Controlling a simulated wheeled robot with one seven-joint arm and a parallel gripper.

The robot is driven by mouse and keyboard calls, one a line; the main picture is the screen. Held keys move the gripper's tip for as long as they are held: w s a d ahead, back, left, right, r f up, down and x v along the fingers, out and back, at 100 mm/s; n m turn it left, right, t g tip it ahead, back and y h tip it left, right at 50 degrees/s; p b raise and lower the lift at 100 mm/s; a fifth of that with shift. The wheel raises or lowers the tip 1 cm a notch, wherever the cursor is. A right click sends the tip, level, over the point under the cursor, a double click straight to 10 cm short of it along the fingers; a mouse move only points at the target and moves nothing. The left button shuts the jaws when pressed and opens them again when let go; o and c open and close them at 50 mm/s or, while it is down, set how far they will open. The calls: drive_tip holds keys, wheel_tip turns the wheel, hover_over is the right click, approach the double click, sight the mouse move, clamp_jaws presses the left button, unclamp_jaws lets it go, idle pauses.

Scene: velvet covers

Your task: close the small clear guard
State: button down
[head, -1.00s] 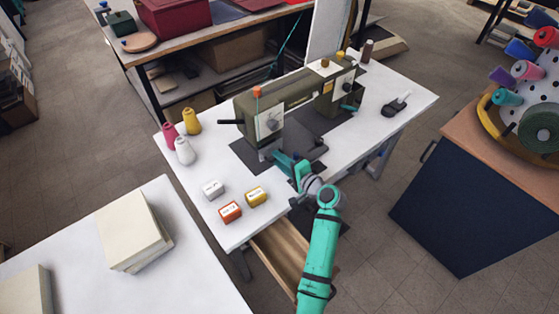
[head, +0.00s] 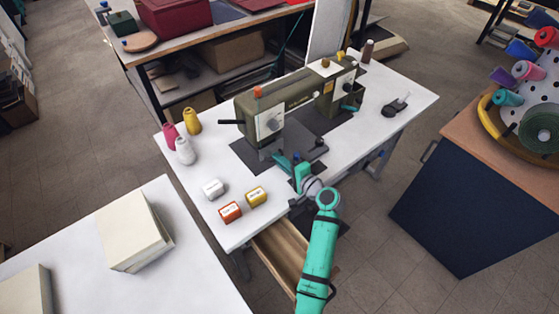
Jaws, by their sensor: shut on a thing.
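The sewing machine (head: 290,97) is olive green and stands on a white table. A small clear guard cannot be made out for certain; the area by the needle end of the machine is small and partly covered by my gripper. My gripper (head: 283,160) is at the front of the machine, low beside the needle end. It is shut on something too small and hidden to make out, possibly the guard.
Small white (head: 213,189), red-orange (head: 230,212) and yellow (head: 256,196) boxes lie on the table left of my arm. Thread cones (head: 185,150) stand at its left edge. An open wooden drawer (head: 280,250) juts out below the front edge.

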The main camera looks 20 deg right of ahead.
drive_tip(key=shift+a+f, duration=0.1)
drive_tip(key=c, duration=1.9)
unclamp_jaws()
drive_tip(key=shift+s, duration=0.1)
drive_tip(key=v, duration=1)
drive_tip(key=shift+s, duration=0.3)
drive_tip(key=shift+s, duration=0.15)
